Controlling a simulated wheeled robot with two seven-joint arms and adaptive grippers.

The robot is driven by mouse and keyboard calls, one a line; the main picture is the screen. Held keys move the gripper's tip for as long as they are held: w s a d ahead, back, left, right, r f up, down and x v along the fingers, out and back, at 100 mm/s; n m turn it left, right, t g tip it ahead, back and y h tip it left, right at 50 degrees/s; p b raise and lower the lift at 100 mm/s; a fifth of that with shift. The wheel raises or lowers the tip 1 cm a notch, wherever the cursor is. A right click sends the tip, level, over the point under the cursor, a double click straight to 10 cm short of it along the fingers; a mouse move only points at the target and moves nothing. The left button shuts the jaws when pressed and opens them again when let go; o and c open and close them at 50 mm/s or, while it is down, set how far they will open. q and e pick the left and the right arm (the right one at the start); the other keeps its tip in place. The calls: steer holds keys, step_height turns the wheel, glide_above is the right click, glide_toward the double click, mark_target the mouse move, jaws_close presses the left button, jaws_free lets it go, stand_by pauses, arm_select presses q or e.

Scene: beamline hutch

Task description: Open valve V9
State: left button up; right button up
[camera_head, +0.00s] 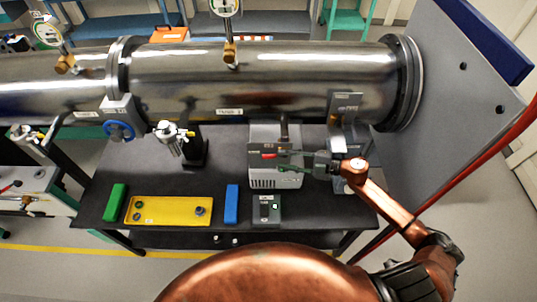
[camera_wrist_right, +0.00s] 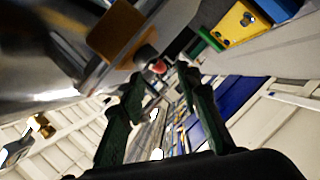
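A grey box (camera_head: 262,132) stands on the black bench under the steel pipe, with a small red-tipped part (camera_head: 268,156) on its front. The labels are too small to read, so I cannot tell which part is V9. My right gripper (camera_head: 288,160) is in front of this box, coming from the right, its green fingers beside the red tip. In the right wrist view the fingers (camera_wrist_right: 160,75) are spread with nothing between them, and a red round end (camera_wrist_right: 159,66) shows just past the fingertips. I cannot tell if they touch it. My left gripper is not in view.
A blue handwheel (camera_head: 119,130) sits below the pipe (camera_head: 200,80) at left. The black bench (camera_head: 215,180) holds a yellow tray (camera_head: 170,202), a green block (camera_head: 115,202), a blue block (camera_head: 231,204) and a small dark box (camera_head: 267,208). A grey panel (camera_head: 455,120) stands at right.

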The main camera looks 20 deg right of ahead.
mark_target(275, 158)
steer(key=p+x, duration=0.1)
steer(key=x, duration=0.6)
steer(key=shift+c, duration=0.4)
jaws_close()
